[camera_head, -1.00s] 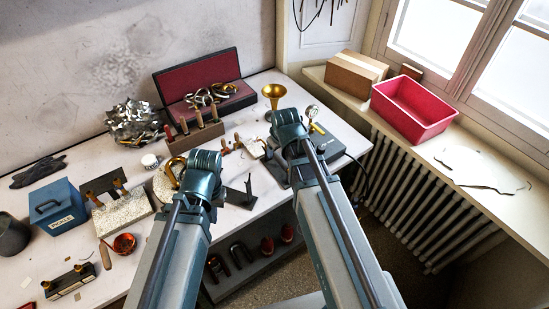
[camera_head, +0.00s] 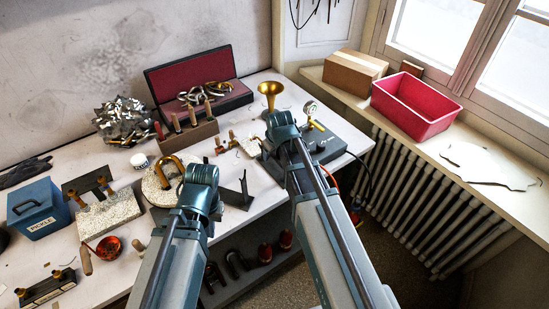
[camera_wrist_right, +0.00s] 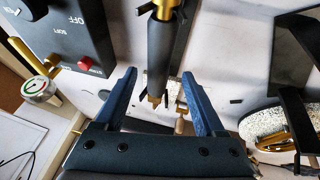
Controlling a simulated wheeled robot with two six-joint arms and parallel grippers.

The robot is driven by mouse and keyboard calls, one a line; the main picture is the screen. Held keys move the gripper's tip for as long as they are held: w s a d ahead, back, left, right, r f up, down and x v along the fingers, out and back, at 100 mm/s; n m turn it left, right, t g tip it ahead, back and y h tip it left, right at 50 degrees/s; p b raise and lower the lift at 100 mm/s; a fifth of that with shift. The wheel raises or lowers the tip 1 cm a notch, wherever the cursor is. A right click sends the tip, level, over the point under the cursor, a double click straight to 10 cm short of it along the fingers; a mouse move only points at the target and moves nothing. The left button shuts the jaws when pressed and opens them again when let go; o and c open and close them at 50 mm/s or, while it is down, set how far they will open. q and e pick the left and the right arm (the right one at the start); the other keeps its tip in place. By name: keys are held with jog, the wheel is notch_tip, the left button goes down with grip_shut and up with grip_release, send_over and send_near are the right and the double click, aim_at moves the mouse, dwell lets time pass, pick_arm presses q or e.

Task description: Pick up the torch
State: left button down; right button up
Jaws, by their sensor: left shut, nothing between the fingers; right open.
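The torch (camera_wrist_right: 161,60) shows in the right wrist view as a dark cylindrical handle with brass at both ends. My right gripper (camera_wrist_right: 159,80) is open, with one blue finger on each side of the torch's lower end. I cannot tell whether either finger touches it. In the head view the right wrist (camera_head: 283,125) is beside the grey control box, and I cannot make out the torch there. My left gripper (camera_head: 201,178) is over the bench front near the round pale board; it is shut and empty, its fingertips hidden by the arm.
The grey control box (camera_wrist_right: 62,35) with a red button and a pressure gauge (camera_wrist_right: 40,88) are close by on the left. A black stand (camera_head: 238,193), tool block (camera_head: 190,137) and blue pickle box (camera_head: 38,208) occupy the bench.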

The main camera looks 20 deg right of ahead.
jog(key=b+x, duration=0.2)
jog(key=x, duration=0.1)
jog(key=shift+w+d+f, duration=0.1)
jog(key=shift+w+f, duration=0.2)
jog(key=shift+r, duration=0.1)
grip_shut()
